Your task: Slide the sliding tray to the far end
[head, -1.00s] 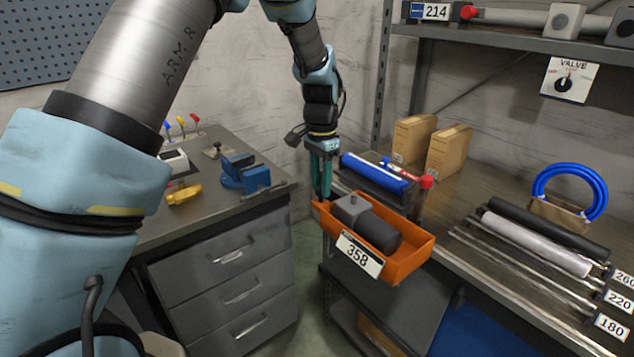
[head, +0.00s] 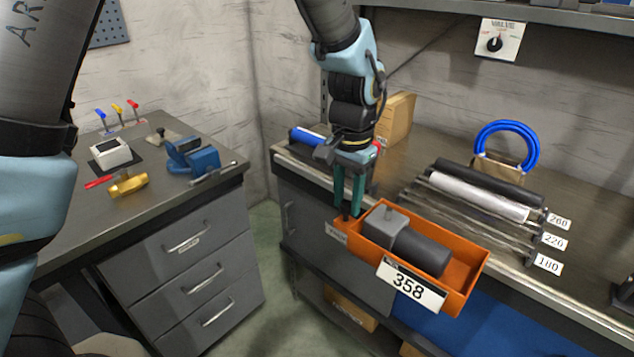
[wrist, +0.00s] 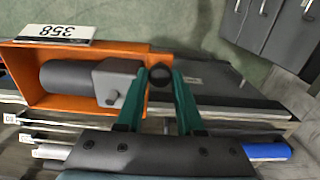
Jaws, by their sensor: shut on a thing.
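The sliding tray (head: 462,297) is an orange open box with a white label reading 358, at the bench's front edge in the head view. A grey motor (head: 415,247) with a dark cylinder lies in it. My gripper (head: 346,212) points down at the tray's left end. Its green fingers are shut on a small dark knob there. In the wrist view the fingers (wrist: 160,76) close around the round dark knob (wrist: 160,74), beside the orange tray (wrist: 20,75). The rail or support under the tray is hidden.
The right bench (head: 600,275) holds several rollers (head: 480,195) with number tags, a blue ring (head: 510,127) and a cardboard box (head: 397,118). A blue cylinder (head: 305,136) lies left of my gripper. A drawer bench (head: 180,240) stands left, across a floor gap.

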